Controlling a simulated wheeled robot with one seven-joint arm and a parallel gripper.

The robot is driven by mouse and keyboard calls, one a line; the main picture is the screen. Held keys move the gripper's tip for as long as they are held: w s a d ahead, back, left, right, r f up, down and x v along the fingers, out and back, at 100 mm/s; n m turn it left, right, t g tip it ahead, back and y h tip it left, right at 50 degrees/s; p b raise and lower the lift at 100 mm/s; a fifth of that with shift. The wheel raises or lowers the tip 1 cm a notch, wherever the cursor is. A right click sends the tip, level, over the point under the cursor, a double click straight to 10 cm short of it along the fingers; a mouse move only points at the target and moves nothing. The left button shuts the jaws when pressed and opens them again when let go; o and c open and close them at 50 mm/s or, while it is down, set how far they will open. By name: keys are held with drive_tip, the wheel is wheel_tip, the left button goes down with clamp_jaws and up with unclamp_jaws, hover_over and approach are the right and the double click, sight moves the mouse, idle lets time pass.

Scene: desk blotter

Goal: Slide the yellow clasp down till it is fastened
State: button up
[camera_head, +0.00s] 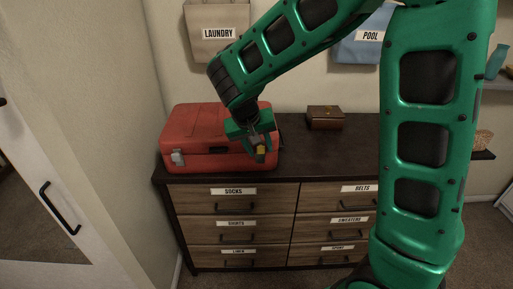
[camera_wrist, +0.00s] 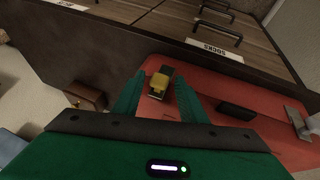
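The red case (camera_head: 205,130) lies on top of the dresser, and its red surface (camera_wrist: 225,88) spans the right of the wrist view. The yellow clasp (camera_head: 261,150) is at the right part of the case's front, partly covered by my gripper. In the wrist view the yellow clasp (camera_wrist: 160,81) shows with a dark part beside it. My gripper (camera_head: 259,143) is at the clasp. Its two green fingers (camera_wrist: 160,78) are apart, one on each side of the clasp, with a gap to it visible. I cannot tell whether either finger touches it.
A grey clasp (camera_head: 178,157) is at the case's left front, and a dark handle (camera_wrist: 236,111) lies between the clasps. A small brown box (camera_head: 325,117) stands on the dresser (camera_head: 300,146) to the right. Laundry (camera_head: 218,47) and pool (camera_head: 358,48) bags hang behind.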

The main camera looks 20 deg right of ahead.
clamp_jaws()
drive_tip(key=shift+f, duration=1.1)
drive_tip(key=shift+o, duration=1.1)
unclamp_jaws()
drive_tip(key=shift+r, duration=0.1)
drive_tip(key=v, duration=1)
drive_tip(key=shift+r, duration=0.25)
drive_tip(key=shift+s, duration=0.1)
